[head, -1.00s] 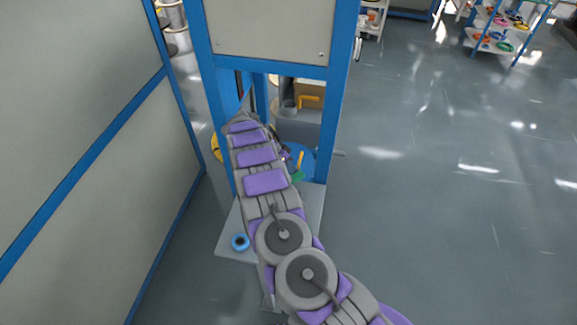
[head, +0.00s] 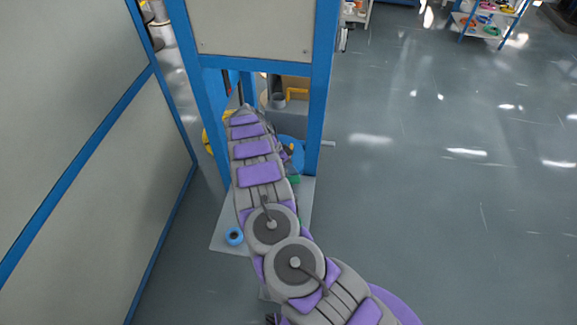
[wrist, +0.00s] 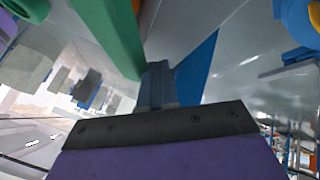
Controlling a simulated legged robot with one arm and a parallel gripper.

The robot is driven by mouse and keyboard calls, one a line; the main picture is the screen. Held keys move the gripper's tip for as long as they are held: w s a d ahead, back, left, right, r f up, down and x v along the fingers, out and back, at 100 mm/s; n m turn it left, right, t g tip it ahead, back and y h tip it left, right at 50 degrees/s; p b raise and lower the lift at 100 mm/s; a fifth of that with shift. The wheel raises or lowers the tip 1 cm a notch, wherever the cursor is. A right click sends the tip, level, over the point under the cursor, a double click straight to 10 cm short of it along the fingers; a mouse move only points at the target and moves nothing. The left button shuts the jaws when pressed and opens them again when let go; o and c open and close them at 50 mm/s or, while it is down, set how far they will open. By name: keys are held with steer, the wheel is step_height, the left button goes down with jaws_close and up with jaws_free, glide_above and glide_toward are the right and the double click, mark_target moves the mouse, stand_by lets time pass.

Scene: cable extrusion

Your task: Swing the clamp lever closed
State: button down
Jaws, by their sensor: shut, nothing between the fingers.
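In the wrist view my gripper (wrist: 158,85) is shut, its narrow grey fingers together and nothing between them. A green bar (wrist: 104,35) runs close beside the fingers on the left; contact cannot be told. A small green piece (head: 294,180) shows at the right edge of my arm in the head view. Which of these is the clamp lever I cannot tell. My arm covers much of the machine's opening and hides the gripper in the head view.
The blue frame (head: 322,100) with its grey panel stands around the opening. A long panelled wall (head: 90,150) is on the left.

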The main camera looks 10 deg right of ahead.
mark_target(295, 180)
steer(key=shift+s+d+r+m+g+y+p, duration=0.1)
steer(key=shift+s+d+m+g+y+p, duration=0.1)
steer(key=shift+s+m+p, duration=0.2)
steer(key=shift+s+d+m+g+y+p, duration=0.1)
steer(key=shift+s+m+g+p, duration=0.15)
steer(key=shift+s+m, duration=0.2)
steer(key=shift+s+m+g+p, duration=0.25)
steer(key=shift+s+m+p, duration=0.2)
steer(key=shift+s, duration=0.1)
steer(key=shift+s+a+p, duration=0.1)
steer(key=shift+s+p, duration=0.45)
steer(key=shift+s, duration=0.15)
steer(key=v, duration=1.1)
steer(key=shift+w+r+p, duration=0.2)
steer(key=shift+r+p, duration=0.1)
steer(key=shift+a, duration=0.15)
steer(key=shift+s, duration=0.1)
